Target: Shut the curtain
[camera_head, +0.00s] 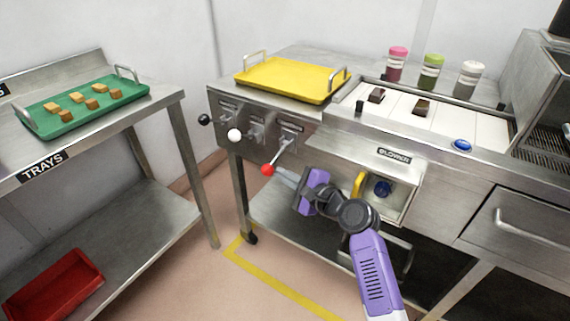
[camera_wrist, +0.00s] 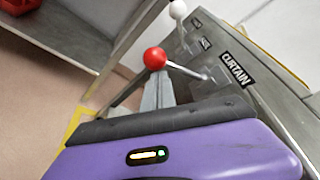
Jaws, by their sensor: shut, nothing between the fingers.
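The curtain lever has a red ball knob (camera_head: 267,170) on a thin metal rod and sticks out, sloping down, from the machine's front panel. In the wrist view the red knob (camera_wrist: 154,58) is just beyond my fingertips, and the CURTAIN label (camera_wrist: 236,70) sits beside the rod's base. My gripper (camera_head: 280,173) is shut and empty, with its tips right by the red knob. It also shows in the wrist view (camera_wrist: 157,88). I cannot tell whether the tips touch the knob. No curtain itself can be made out.
A white-knobbed lever (camera_head: 235,135) and a black-knobbed lever (camera_head: 204,119) stand to the left. A yellow tray (camera_head: 285,96) lies above the panel. An open box marked BLOWER (camera_head: 405,205) is right of my gripper. A trays table (camera_head: 165,108) stands left, with floor between.

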